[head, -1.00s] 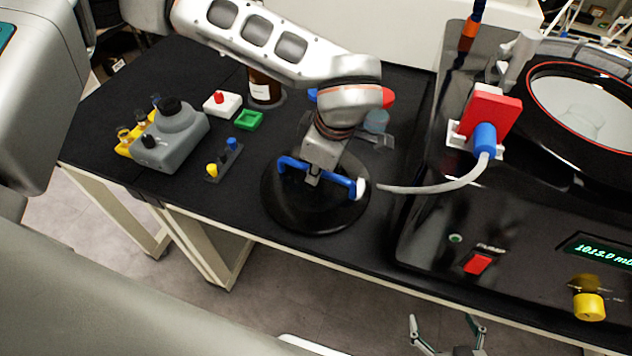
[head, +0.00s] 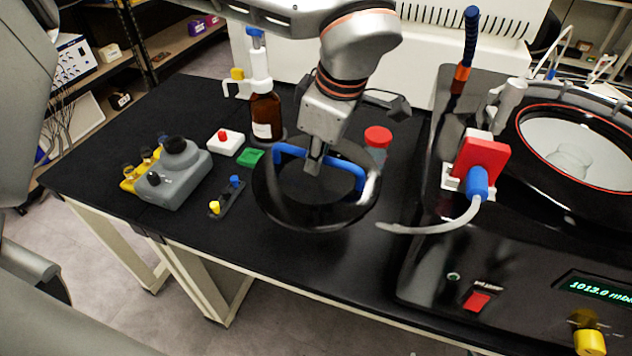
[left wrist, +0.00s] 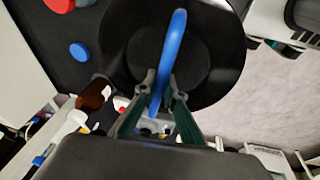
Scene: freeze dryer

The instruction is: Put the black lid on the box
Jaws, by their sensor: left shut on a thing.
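The black round lid (head: 318,219) has a blue bar handle (head: 350,172) across its top. My left gripper (head: 314,163) is shut on the blue handle, and the lid hangs tilted above the black table. In the left wrist view the lid (left wrist: 215,65) fills the upper middle, with the handle (left wrist: 174,40) between the fingertips of my left gripper (left wrist: 162,88). The black box (head: 430,245), with a round red-edged opening (head: 575,145) on top, stands to the right of the lid. My right gripper is not visible.
A grey device (head: 172,178), a small blue-and-yellow connector block (head: 228,197), a brown bottle (head: 266,118) and a red-capped jar (head: 378,138) stand around the lid.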

